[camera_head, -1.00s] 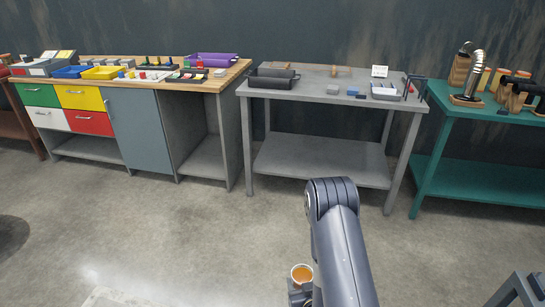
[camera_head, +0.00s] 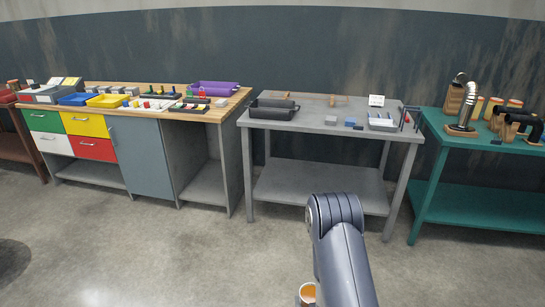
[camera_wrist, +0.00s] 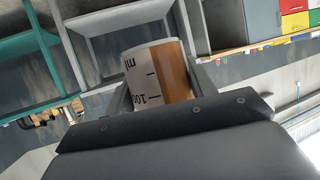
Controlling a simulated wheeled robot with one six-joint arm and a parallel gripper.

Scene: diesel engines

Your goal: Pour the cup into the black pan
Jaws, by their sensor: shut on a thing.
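A small cup (camera_head: 307,294) with orange contents shows at the bottom edge of the head view, beside my arm. In the wrist view the cup (camera_wrist: 158,75) is close, with a white side bearing measuring marks and an orange-brown part. My gripper (camera_wrist: 155,90) is shut on it, one finger on each side. The black pan (camera_head: 273,113) is a dark, shallow vessel at the left end of the grey table, well beyond the cup. Its inside is hard to make out. My gripper's fingers are hardly visible in the head view.
The grey table (camera_head: 318,126) also carries small blocks, a white tray (camera_head: 382,123) and a little sign. A wooden-topped bench (camera_head: 222,112) with coloured bins stands left, a teal bench (camera_head: 480,141) with pipes right. The concrete floor before the grey table is clear.

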